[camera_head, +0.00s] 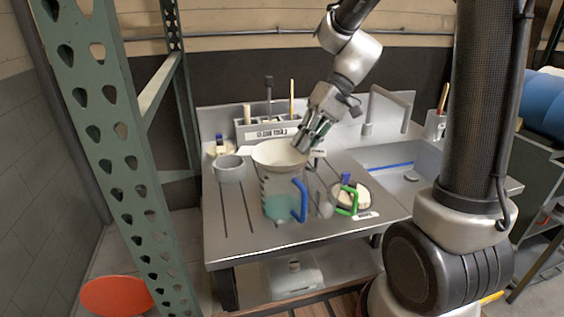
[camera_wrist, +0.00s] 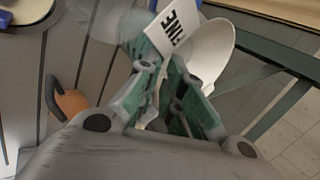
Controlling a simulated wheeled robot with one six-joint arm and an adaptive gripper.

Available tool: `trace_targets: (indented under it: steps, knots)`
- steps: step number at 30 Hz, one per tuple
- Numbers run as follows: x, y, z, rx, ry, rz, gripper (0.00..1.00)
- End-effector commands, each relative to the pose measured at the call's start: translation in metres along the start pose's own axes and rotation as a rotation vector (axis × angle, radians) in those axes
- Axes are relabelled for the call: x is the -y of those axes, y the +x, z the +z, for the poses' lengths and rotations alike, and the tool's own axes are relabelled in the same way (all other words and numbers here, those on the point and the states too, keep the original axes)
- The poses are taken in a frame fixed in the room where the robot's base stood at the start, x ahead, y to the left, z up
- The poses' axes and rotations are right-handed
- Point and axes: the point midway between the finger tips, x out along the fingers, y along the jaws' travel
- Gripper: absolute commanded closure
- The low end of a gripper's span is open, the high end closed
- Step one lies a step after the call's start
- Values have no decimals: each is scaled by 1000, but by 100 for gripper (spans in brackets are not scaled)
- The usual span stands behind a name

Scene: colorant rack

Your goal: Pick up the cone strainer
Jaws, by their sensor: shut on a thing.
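The cone strainer (camera_head: 279,153) is a wide white cone over the mouth of a clear jug (camera_head: 281,190) with a blue handle and teal liquid. I cannot tell whether it rests on the jug's rim or hangs just above. My gripper (camera_head: 306,141) reaches down from the upper right to the strainer's right edge. In the wrist view, the white strainer bowl (camera_wrist: 208,52) shows beyond my gripper (camera_wrist: 178,85). Its tab, marked "FINE" (camera_wrist: 174,30), is at the green finger pads, which are shut on it. The pads hide part of the tab.
A grey cup (camera_head: 230,170) stands left of the jug. A green-handled vessel (camera_head: 347,198) stands to its right on the bench. A labelled tool holder (camera_head: 265,133) is behind, and a sink (camera_head: 400,165) is at right. A green perforated post (camera_head: 110,130) rises at left.

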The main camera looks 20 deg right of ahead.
Motion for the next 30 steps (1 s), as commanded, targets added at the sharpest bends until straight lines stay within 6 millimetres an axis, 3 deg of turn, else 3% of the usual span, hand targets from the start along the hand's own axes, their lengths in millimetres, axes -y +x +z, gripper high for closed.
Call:
trace_targets:
  steps: [8, 21, 30]
  knots:
    - [3, -4, 0, -1, -1, 1, 100]
    - [50, -71, 0, -2, -1, 1, 100]
    - [58, -82, 0, 0, 1, 1, 100]
